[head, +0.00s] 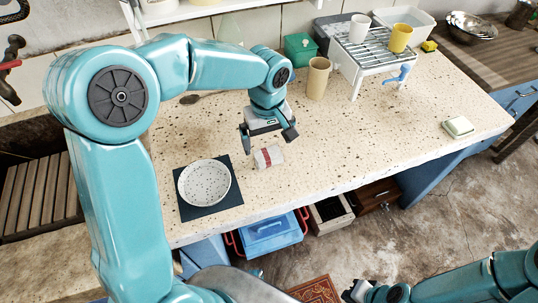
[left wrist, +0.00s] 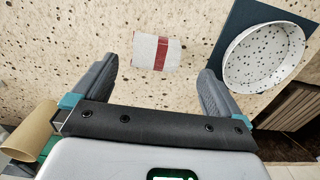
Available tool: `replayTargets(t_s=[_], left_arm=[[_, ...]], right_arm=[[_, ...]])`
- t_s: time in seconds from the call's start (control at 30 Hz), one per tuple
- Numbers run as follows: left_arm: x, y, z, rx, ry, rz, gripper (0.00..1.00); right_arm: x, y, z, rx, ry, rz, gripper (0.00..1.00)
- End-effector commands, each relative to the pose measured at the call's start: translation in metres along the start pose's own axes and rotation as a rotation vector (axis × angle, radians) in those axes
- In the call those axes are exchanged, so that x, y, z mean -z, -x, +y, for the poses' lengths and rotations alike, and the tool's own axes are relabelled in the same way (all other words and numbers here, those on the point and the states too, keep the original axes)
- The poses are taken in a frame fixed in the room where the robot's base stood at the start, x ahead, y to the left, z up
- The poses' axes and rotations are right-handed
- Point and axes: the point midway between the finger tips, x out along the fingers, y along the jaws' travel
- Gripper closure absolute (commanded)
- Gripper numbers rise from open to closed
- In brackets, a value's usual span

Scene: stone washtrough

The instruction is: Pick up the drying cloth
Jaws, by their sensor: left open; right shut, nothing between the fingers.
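The drying cloth (head: 268,157) is a small white rolled or folded bundle with a red stripe, lying on the speckled stone counter. It also shows in the left wrist view (left wrist: 145,52), just beyond and between the fingertips. My left gripper (head: 268,138) is open and empty, pointing down over the counter close behind the cloth. In the left wrist view its fingers (left wrist: 158,66) stand wide on both sides, apart from the cloth. My right gripper (head: 358,292) is shut and empty at the bottom of the head view, low in front of the counter.
A speckled plate or bowl (head: 204,182) on a dark mat (head: 226,200) lies left of the cloth. A tan cup (head: 318,78) and a drying rack (head: 372,58) with cups stand behind. A pale sponge or soap (head: 458,126) lies far right. The counter right of the cloth is clear.

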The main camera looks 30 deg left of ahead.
Motion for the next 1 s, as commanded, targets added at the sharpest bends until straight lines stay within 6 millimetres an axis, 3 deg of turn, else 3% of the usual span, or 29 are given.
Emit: replayTargets(t_s=[0.1,0.27,0.53,0.83,1.0], left_arm=[[0.0,-0.017,0.001,0.001,0.0,-0.001,0.0],[0.003,-0.027,0.003,0.002,0.0,-0.001,0.0],[0.011,-0.068,0.007,0.001,-0.002,-0.002,0.0],[0.011,-0.074,0.007,-0.001,-0.001,-0.001,0.0],[0.011,-0.074,0.007,-0.001,-0.001,-0.001,0.52]], right_arm=[[0.0,-0.001,0.0,0.0,0.0,0.0,1.0],[0.0,0.0,0.0,0.0,0.0,0.0,1.0],[0.0,0.003,-0.001,0.0,0.0,0.001,1.0],[0.0,0.003,-0.001,0.0,0.0,0.0,1.0],[0.0,0.002,-0.001,0.0,0.0,0.001,1.0]])
